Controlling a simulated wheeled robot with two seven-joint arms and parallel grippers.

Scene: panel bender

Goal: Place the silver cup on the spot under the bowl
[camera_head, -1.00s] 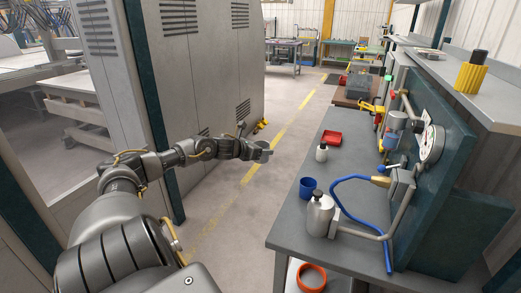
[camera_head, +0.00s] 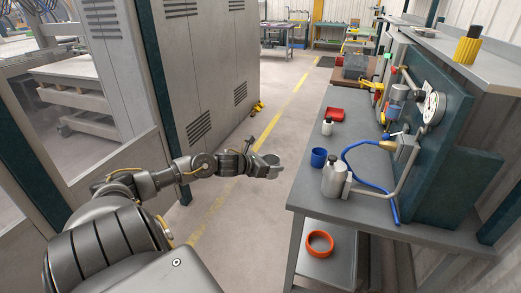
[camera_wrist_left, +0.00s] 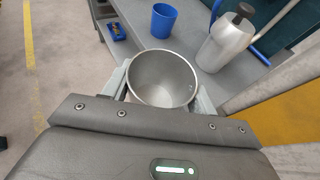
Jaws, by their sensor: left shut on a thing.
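My left gripper (camera_head: 267,165) is shut on the silver cup (camera_wrist_left: 162,78), its fingers on either side of the cup. In the left wrist view the cup is open at the top and its inside looks empty. In the head view the cup (camera_head: 271,169) is small and in the air, left of the grey workbench edge. An orange round thing (camera_head: 320,235), which may be the bowl, sits on the bench's lower shelf. I cannot make out a marked spot under it. My right gripper is out of view.
A blue hose and gauge panel (camera_head: 452,155) are on the right. The floor left of the bench is clear.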

